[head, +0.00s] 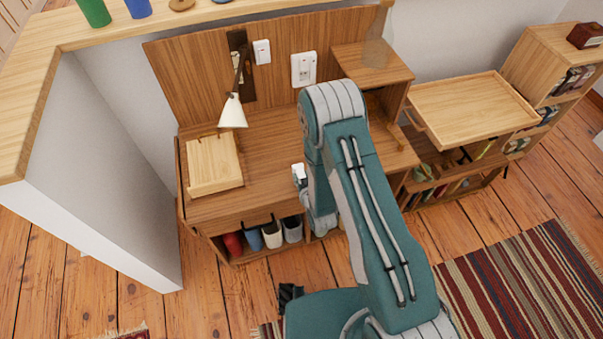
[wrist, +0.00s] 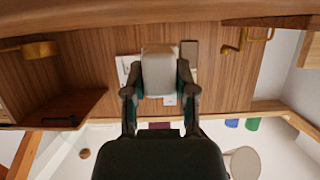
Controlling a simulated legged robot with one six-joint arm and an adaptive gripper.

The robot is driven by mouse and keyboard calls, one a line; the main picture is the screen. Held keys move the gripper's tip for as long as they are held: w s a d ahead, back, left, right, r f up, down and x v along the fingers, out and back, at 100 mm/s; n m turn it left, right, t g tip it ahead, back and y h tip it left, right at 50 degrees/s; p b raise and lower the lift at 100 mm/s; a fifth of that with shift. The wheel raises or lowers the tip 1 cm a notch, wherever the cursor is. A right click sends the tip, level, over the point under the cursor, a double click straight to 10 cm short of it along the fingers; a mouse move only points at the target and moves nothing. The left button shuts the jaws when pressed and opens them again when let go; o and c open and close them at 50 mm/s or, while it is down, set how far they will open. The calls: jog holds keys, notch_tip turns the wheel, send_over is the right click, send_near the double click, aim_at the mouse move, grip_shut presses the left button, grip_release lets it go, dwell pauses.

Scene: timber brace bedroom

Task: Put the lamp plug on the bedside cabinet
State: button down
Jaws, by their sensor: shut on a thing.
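My gripper (wrist: 157,82) is shut on a white block-shaped thing, which I take for the lamp plug (wrist: 159,66). The white plug also shows in the head view (head: 299,174), beside my arm and over the front part of the wooden cabinet top (head: 265,150). My arm hides most of the gripper there. I take this cabinet for the bedside cabinet. I cannot tell whether the plug touches its top. A lamp with a white shade (head: 233,112) hangs at the back panel.
A wooden box (head: 214,165) stands on the cabinet's left. White wall sockets (head: 304,69) and a switch (head: 262,51) are on the back panel. A raised shelf (head: 372,65) is at the back right. Cups (head: 272,235) stand below. A tray-topped unit (head: 470,103) is further right.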

jog(key=shift+a+f, duration=0.1)
jog(key=shift+a, duration=0.1)
jog(key=shift+c, duration=1.7)
grip_release()
jog(key=shift+d, duration=0.15)
jog(key=v, duration=1.2)
jog(key=shift+w+f, duration=0.1)
